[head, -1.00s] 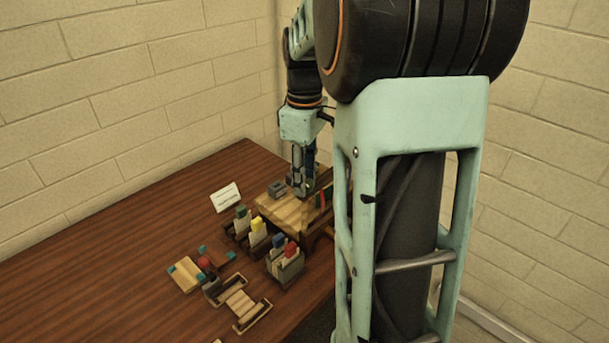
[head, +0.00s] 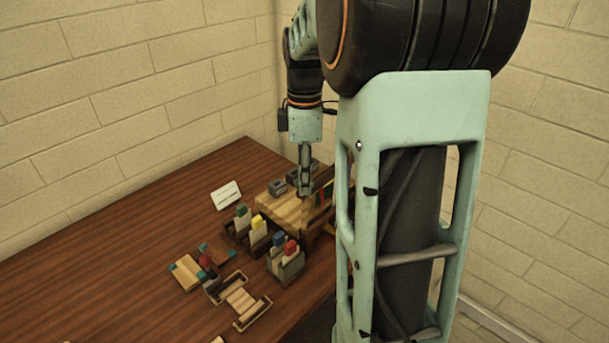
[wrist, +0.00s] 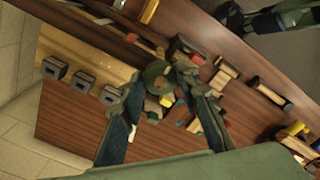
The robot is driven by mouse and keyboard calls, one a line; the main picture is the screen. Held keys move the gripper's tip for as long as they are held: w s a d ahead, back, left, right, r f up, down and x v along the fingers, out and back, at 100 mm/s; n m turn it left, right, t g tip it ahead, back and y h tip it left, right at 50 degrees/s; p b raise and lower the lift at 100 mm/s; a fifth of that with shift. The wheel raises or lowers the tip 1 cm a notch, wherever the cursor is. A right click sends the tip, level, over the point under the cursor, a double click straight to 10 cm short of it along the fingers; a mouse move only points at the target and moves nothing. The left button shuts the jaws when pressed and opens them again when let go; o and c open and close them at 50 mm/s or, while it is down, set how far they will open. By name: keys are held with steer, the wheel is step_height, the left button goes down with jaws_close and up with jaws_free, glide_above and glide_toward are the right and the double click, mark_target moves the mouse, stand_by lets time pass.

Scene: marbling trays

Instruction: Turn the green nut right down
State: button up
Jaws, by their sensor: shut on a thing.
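My gripper (head: 304,188) points straight down over the wooden stand at the back right of the table. In the wrist view my gripper (wrist: 157,88) has its two fingers closed in on a round green nut (wrist: 156,73), which sits between the fingertips. In the head view the nut is hidden behind the fingers. I cannot tell how far down the nut sits.
The wooden stand (head: 283,209) carries several grey blocks (head: 277,187). In front are small racks with coloured tabs (head: 286,265), a white card (head: 226,195) and a wooden tray (head: 240,301). The table's left side is clear.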

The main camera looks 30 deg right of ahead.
steer(key=shift+w+r, duration=0.15)
steer(key=shift+r, duration=0.05)
steer(key=o, duration=1.2)
steer(key=shift+f, duration=0.1)
steer(key=shift+c, duration=0.2)
step_height(320, 180, up, 12)
